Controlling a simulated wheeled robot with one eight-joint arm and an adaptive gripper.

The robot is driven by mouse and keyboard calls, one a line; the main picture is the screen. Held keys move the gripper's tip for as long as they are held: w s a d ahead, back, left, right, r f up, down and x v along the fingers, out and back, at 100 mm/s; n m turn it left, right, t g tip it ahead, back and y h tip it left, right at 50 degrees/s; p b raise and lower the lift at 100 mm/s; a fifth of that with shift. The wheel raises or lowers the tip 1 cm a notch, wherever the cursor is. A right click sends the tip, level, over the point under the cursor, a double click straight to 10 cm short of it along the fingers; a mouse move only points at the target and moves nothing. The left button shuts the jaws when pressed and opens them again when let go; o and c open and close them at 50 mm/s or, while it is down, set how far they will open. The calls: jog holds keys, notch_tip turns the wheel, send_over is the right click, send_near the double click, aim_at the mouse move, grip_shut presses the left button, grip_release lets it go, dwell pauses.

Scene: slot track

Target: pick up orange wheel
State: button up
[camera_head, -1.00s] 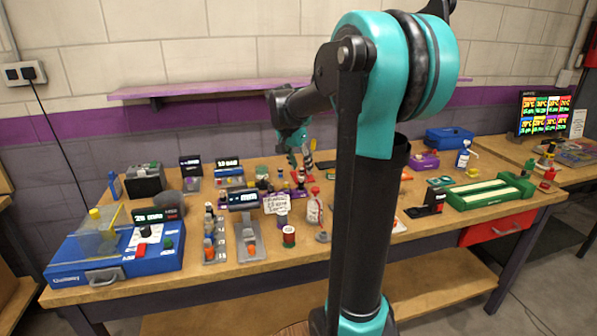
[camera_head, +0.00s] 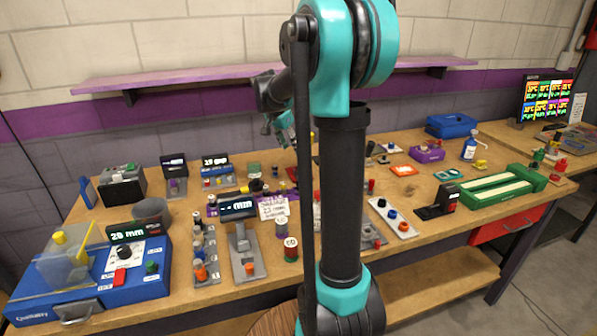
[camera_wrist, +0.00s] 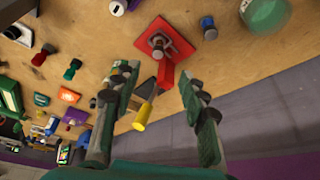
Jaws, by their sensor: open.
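My gripper (camera_head: 281,132) is above the back of the workbench in the head view, partly turned away. In the wrist view its two fingers (camera_wrist: 156,74) are spread wide, with nothing held between them. A small orange round piece (camera_head: 200,274) sits at the front of a grey rack (camera_head: 209,245) in the head view. Another orange piece (camera_head: 249,269) is on the grey stand beside it. I cannot tell which is the orange wheel. The wrist view shows an orange tray-like item (camera_wrist: 68,95), well left of the fingers; no clear orange wheel shows there.
In the wrist view, a red plate (camera_wrist: 180,43) and a yellow cylinder (camera_wrist: 144,114) lie beyond the fingers. In the head view, a blue machine (camera_head: 150,283) stands at front left and a green slotted track (camera_head: 480,196) at right. My arm column hides the bench middle.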

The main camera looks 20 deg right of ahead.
aim_at(298, 165)
jog(key=x, duration=1.1)
jog(key=shift+s+d+f, duration=0.1)
jog(key=shift+d+f, duration=0.1)
jog(key=shift+f, duration=0.15)
grip_shut()
